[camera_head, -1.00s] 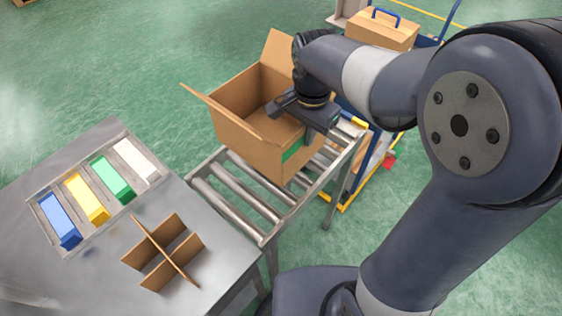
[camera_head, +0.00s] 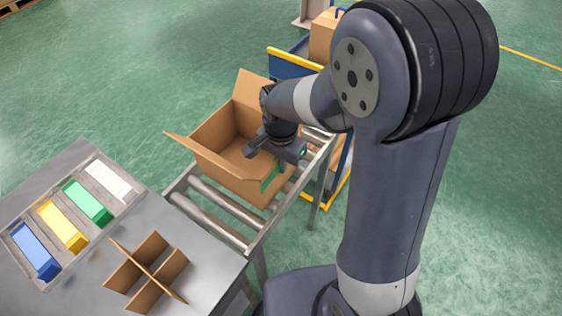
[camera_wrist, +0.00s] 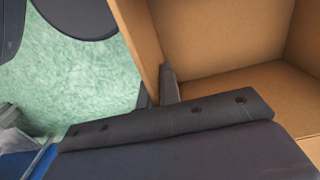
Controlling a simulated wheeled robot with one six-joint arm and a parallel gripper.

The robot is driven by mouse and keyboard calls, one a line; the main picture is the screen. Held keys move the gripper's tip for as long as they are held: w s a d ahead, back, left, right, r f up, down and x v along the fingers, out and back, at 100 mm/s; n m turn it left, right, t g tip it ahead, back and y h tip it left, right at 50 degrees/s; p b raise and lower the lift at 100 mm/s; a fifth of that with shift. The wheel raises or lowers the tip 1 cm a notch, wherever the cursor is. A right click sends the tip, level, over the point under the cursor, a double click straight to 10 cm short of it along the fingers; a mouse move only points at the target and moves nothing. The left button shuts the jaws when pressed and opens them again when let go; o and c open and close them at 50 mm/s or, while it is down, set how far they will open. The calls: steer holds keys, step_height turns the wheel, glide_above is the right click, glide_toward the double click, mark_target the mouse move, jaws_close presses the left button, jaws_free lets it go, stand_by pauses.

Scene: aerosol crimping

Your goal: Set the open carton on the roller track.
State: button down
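The open brown carton (camera_head: 238,165) is upright over the roller track (camera_head: 215,207), flaps spread and its inside looking empty. Its bottom is on or just above the rollers; I cannot tell which. My gripper (camera_head: 270,158) is at the carton's right-hand wall. In the wrist view, the carton wall (camera_wrist: 138,40) runs between the fingers of my gripper (camera_wrist: 157,92), one inside and one outside, closed on it. A green patch (camera_head: 270,178) shows on the carton's outer side below my gripper.
A steel table (camera_head: 75,290) at the left holds a rack of blue, yellow, green and white blocks (camera_head: 88,200) and a cardboard divider (camera_head: 148,270). A blue cart with a yellow edge (camera_head: 295,62) and brown boxes stands behind the track. Green floor is clear at the back left.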

steer(key=shift+f, duration=0.2)
steer(key=c, duration=1.6)
jaws_free()
steer(key=shift+c, duration=0.2)
steer(key=shift+r, duration=0.1)
step_height(320, 180, up, 12)
steer(key=shift+r+p, duration=0.15)
steer(key=shift+p, duration=0.15)
steer(key=shift+f, duration=4.2)
steer(key=shift+f, duration=0.1)
